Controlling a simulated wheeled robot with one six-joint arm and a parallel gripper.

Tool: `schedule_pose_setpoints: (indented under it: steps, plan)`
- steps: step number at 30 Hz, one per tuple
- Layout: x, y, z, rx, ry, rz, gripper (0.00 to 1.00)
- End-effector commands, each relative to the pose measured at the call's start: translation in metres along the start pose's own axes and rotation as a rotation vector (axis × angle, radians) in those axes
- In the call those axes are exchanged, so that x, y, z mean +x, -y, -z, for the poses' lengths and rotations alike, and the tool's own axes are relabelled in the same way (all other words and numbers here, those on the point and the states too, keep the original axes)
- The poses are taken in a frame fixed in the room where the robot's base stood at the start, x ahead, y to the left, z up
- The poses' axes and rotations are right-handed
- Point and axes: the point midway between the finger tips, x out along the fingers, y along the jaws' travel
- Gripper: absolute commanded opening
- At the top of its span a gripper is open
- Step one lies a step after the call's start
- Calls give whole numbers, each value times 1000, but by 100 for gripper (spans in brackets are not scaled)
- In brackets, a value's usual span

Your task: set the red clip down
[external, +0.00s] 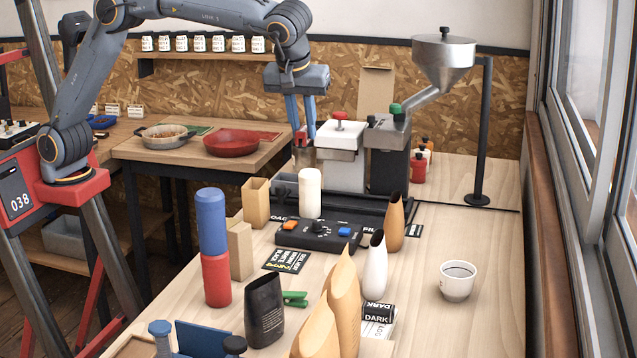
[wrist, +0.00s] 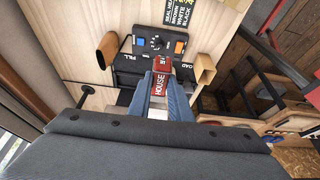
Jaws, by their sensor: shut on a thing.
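My gripper (external: 305,125) points down with its blue fingers shut on the red clip (external: 301,139), holding it in the air left of the white grinder body. In the wrist view the red clip (wrist: 161,62) shows at the fingertips (wrist: 161,77). A green clip (external: 294,299) lies on the worktop beside the black pouch.
A white cylinder (external: 309,190), dark tray and control box (external: 318,236) stand below. The grinder (external: 342,160) is close on the right. A red and blue stack (external: 213,245), several pouches and a white cup (external: 457,281) crowd the front. The right worktop is mostly free.

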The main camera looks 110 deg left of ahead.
Motion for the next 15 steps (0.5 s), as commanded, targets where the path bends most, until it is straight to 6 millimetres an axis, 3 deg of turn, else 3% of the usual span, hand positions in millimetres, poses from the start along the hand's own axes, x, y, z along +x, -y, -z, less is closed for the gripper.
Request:
schedule_pose_setpoints:
  steps: [5, 15]
  plan:
    - [-9, 1, -31, 14, -3, -4, 0]
    - [72, 2, -60, 13, -3, 0, 0]
